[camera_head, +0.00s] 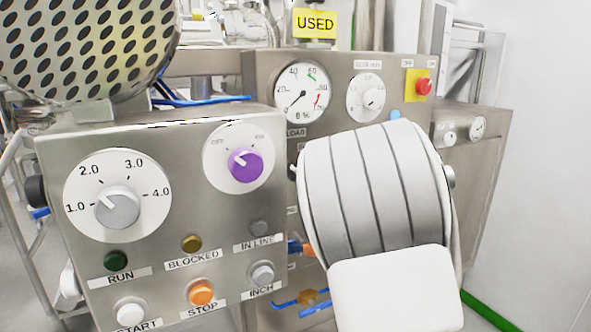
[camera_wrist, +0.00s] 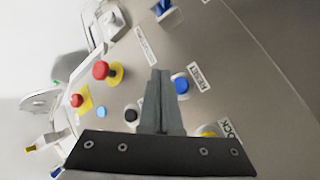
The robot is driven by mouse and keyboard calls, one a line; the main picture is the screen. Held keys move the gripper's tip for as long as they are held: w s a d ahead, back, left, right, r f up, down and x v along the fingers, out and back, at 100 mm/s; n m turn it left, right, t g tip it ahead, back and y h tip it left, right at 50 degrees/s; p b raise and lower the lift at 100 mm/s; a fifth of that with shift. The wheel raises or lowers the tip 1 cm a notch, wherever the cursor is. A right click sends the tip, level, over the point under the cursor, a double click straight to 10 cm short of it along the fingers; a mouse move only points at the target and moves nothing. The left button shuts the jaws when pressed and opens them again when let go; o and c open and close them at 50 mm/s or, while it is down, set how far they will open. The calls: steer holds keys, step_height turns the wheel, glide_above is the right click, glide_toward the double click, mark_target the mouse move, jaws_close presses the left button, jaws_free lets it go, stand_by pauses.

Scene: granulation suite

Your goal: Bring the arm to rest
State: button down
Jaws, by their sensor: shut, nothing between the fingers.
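My gripper (camera_wrist: 160,85) shows in the wrist view, its fingers shut together with nothing between them. The fingertips point toward a grey panel (camera_wrist: 225,65) with a blue button (camera_wrist: 181,84) just right of them. I cannot tell how far the fingertips are from the panel. In the head view my white and grey arm (camera_head: 375,195) stands in front of the right-hand cabinet and hides part of it; the gripper itself is not seen there.
A control box (camera_head: 165,240) with a grey dial (camera_head: 118,207), a purple knob (camera_head: 245,165) and several buttons is at left. A perforated screen (camera_head: 80,45) hangs above it. A gauge (camera_head: 301,95) and a red button (camera_head: 424,86) are behind my arm. The white wall at right is clear.

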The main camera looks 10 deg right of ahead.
steer(key=s+a+f+m+g+y, duration=0.1)
steer(key=s+a+m+g+y, duration=0.35)
steer(key=s+a+y, duration=0.4)
steer(key=s+a+r+g, duration=0.1)
steer(key=s+a+g, duration=0.25)
steer(key=s, duration=0.65)
steer(key=s+a+r+g, duration=0.1)
steer(key=s+a+g, duration=0.25)
steer(key=s, duration=0.75)
step_height(320, 180, up, 14)
steer(key=s+p, duration=0.1)
steer(key=p, duration=1.3)
steer(key=shift+s+a+f, duration=0.2)
steer(key=shift+a+f, duration=0.05)
steer(key=shift+a, duration=0.1)
steer(key=shift+t+h, duration=0.25)
